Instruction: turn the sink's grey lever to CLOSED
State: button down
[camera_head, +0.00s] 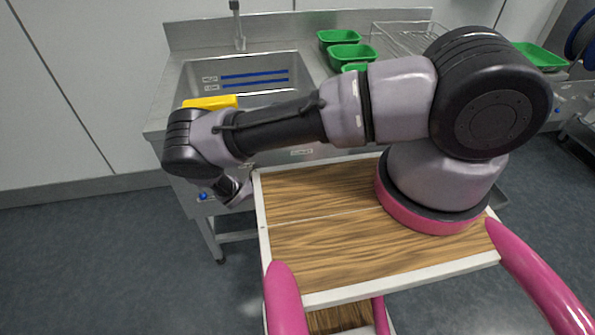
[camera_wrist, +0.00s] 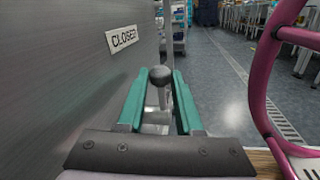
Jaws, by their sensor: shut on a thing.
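The steel sink (camera_head: 284,99) stands beyond my arm in the head view. In the wrist view its front panel (camera_wrist: 60,80) fills the left side and bears a CLOSED label (camera_wrist: 122,39). The grey lever (camera_wrist: 160,74), with a dark round knob, stands between the teal fingers of my gripper (camera_wrist: 162,88). My gripper is shut on the lever, with a finger on each side. The CLOSED label is left of the knob and above it in the picture. In the head view my wrist is low at the sink's front, and the lever cannot be made out there.
A yellow object (camera_head: 210,103) lies at the sink's near left edge. Green trays (camera_head: 351,53) and a wire rack (camera_head: 398,37) are on the counter to the right. A small blue knob (camera_head: 203,196) is below the sink. Open floor (camera_head: 110,250) lies at left.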

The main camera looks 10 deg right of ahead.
jog(key=shift+a, duration=0.1)
dwell(0.4)
jog(key=c, duration=0.9)
grip_release()
jog(key=shift+o, duration=0.2)
